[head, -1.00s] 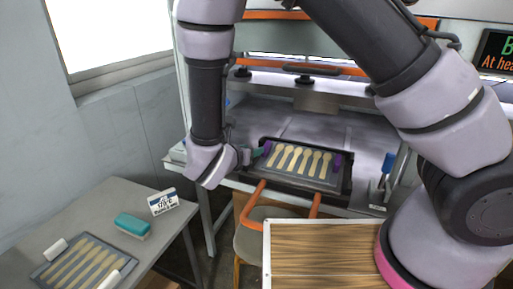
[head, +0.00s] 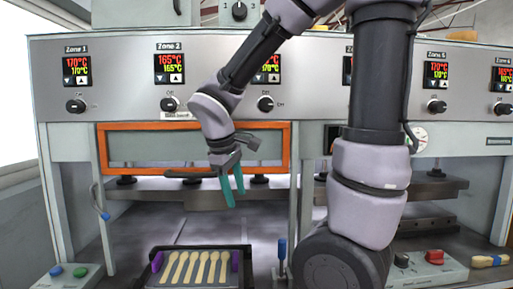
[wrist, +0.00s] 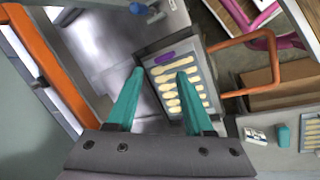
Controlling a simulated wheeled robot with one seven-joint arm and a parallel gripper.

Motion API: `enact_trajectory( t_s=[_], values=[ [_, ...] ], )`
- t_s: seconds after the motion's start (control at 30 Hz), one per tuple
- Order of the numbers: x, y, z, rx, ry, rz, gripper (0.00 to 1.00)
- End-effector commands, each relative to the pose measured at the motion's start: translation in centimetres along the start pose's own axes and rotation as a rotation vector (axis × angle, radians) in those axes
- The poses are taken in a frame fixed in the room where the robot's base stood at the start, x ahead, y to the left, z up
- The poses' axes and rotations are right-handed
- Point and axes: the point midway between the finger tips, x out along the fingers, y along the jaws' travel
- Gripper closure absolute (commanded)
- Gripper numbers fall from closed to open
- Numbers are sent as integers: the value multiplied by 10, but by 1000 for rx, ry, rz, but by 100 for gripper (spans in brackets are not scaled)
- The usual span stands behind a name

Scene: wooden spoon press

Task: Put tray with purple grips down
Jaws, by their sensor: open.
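The tray with purple grips (head: 155,283) sits in a dark frame at the front of the press bed, low in the head view. It holds several wooden spoons in a row. One purple grip (head: 157,261) is at its left end and another (head: 235,260) at its right end. My gripper (head: 232,194), with teal fingers, is open and empty, raised above and behind the tray, apart from it. In the wrist view the tray (wrist: 196,64) lies beyond the fingertips, and the right finger covers part of it; one purple grip shows.
The press has an orange-framed guard (head: 112,138) and a panel of zone displays (head: 170,67) above. A blue-handled lever (head: 282,252) stands right of the tray.

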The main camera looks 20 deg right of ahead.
Motion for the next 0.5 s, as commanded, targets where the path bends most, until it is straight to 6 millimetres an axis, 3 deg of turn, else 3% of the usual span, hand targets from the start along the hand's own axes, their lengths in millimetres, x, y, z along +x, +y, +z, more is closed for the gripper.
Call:
enact_trajectory(
  t_s=[0.1,0.3,0.5],
  values=[
    [-32,14,28,352,134,-124,48],
    [-81,25,58,830,356,-288,48],
    [-110,29,70,1065,494,-371,48]
  ],
)
